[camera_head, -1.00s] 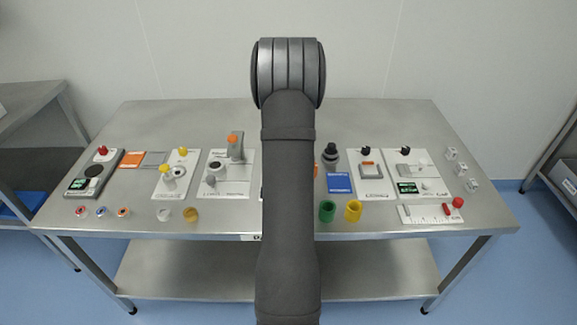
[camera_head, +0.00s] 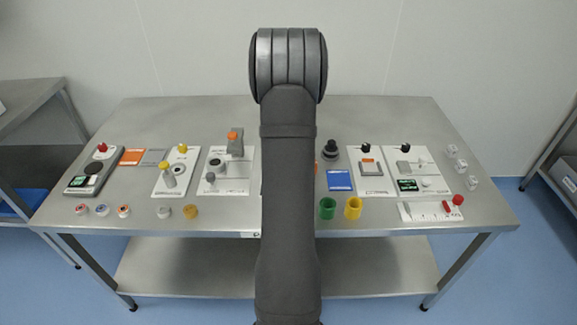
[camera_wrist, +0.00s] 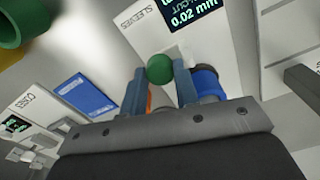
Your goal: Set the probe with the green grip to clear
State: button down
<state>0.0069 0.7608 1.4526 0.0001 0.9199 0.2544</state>
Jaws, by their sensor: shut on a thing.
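The green round grip (camera_wrist: 159,69) of the probe shows in the wrist view, between the two blue-grey fingers of my gripper (camera_wrist: 160,80). My gripper is shut on it. The rest of the probe below the grip is mostly hidden. Behind the grip is a white panel (camera_wrist: 148,30) lettered "SLEEVES", with a dark display (camera_wrist: 192,14) reading 0.02 mm. In the head view my arm hides the gripper, the probe and most of this panel.
A blue cylinder (camera_wrist: 207,82) stands close beside the right finger, and something orange (camera_wrist: 149,100) shows between the fingers. A blue plate (camera_head: 340,181), a green cup (camera_head: 327,208) and a yellow cup (camera_head: 353,208) stand right of my arm. Other panels fill both sides of the table (camera_head: 400,110).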

jog(key=c, duration=1.1)
grip_release()
jog(key=shift+s, duration=0.3)
jog(key=shift+w, duration=0.1)
notch_tip(320, 180, up, 18)
jog(key=shift+f, duration=0.25)
jog(key=shift+f, duration=0.1)
notch_tip(320, 180, down, 17)
jog(key=shift+f, duration=0.2)
jog(key=shift+w, duration=0.35)
jog(key=shift+r, duration=0.1)
